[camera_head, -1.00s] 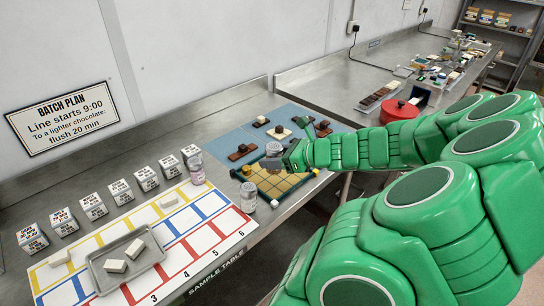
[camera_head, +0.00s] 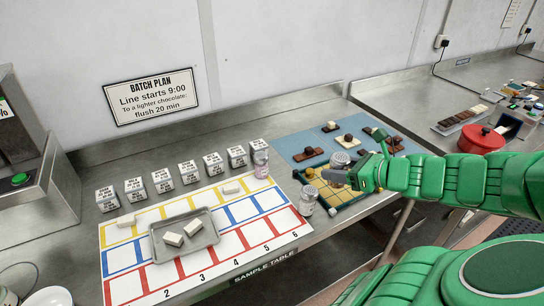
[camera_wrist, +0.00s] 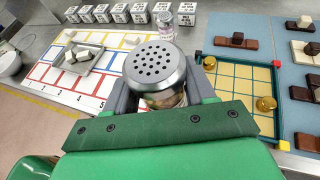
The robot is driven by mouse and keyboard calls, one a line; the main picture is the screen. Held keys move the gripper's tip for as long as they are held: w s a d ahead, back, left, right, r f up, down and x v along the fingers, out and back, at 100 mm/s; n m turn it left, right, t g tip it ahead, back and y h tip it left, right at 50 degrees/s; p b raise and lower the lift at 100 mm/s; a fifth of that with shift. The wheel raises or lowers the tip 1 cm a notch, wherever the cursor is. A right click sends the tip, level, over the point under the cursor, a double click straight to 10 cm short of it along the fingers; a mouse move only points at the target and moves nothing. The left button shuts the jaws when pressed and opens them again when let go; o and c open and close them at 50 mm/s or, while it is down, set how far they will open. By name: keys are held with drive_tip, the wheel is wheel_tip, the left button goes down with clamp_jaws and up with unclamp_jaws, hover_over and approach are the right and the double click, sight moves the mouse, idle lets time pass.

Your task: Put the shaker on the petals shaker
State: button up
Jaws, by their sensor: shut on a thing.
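My gripper (camera_head: 346,170) is shut on a shaker (camera_wrist: 156,68) with a grey perforated lid and a clear body. A third shaker (camera_head: 307,202), with a pale lid, stands by the mat's right edge, left of the board. Which one holds petals I cannot read.
The gridded board (camera_head: 345,199) carries gold pieces. Chocolate pieces lie on a blue mat (camera_head: 297,141) behind it. White labelled cubes line the back of the sample mat (camera_head: 205,260). A metal tray (camera_head: 213,238) holds pale blocks. A red pot (camera_head: 481,140) stands at right.

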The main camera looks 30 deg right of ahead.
drive_tip(key=w+a+r+n+g+y, duration=0.25)
drive_tip(key=w+a+r, duration=0.55)
drive_tip(key=w+a, duration=0.45)
hover_over(261, 155)
drive_tip(key=shift+n+t+y, duration=0.25)
drive_tip(key=shift+t, duration=0.1)
drive_tip(key=shift+f, duration=4.8)
drive_tip(key=shift+w+f, duration=0.1)
drive_tip(key=shift+f, duration=1.45)
drive_tip(key=shift+f, duration=0.15)
drive_tip(key=o, duration=1.1)
